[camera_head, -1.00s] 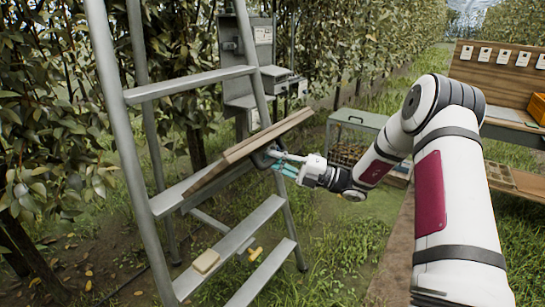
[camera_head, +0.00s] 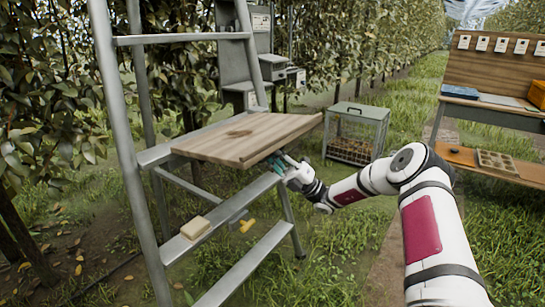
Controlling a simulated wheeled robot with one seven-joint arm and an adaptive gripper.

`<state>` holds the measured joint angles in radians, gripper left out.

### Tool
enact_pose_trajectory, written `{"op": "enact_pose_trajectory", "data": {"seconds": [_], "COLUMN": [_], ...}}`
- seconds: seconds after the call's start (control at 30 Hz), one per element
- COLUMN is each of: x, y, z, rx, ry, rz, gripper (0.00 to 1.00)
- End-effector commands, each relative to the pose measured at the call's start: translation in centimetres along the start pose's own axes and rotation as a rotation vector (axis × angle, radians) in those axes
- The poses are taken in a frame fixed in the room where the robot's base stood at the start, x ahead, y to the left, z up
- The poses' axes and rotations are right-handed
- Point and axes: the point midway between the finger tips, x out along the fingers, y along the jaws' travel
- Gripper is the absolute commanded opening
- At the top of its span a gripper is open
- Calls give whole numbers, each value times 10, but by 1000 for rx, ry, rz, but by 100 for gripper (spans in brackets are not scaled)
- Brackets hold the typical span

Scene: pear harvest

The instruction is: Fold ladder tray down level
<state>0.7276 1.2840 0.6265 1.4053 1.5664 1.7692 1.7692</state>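My gripper (camera_head: 278,165) is at the tray's right underside, just below the edge. The tray and the ladder rail partly hide the fingers, so I cannot tell whether they are open or shut, or whether they touch the tray.
A sponge-like tan block (camera_head: 195,228) and a yellow-handled tool (camera_head: 246,225) rest on a lower ladder step. A glass-sided case (camera_head: 356,133) stands on the grass behind my arm. A wooden bench (camera_head: 500,105) is at right. Grey boxes (camera_head: 243,65) stand behind the ladder.

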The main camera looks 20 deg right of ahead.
Motion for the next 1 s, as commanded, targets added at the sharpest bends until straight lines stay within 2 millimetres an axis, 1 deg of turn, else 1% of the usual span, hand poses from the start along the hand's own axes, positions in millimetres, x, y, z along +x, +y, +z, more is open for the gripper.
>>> {"op": "enact_pose_trajectory", "data": {"seconds": [0.03,0.3,0.87,0.9,0.97,1.0], "x": [-4,-10,-10,-10,-10,-10], "y": [-7,-16,-18,-18,-18,-18], "z": [-1,-3,-4,-4,-4,-4], "rx": [-5,-35,-42,-42,-42,-42], "ry": [-3,-1,0,0,0,1], "rz": [20,87,105,105,105,105], "gripper": [0,0,0,24,36,36]}}
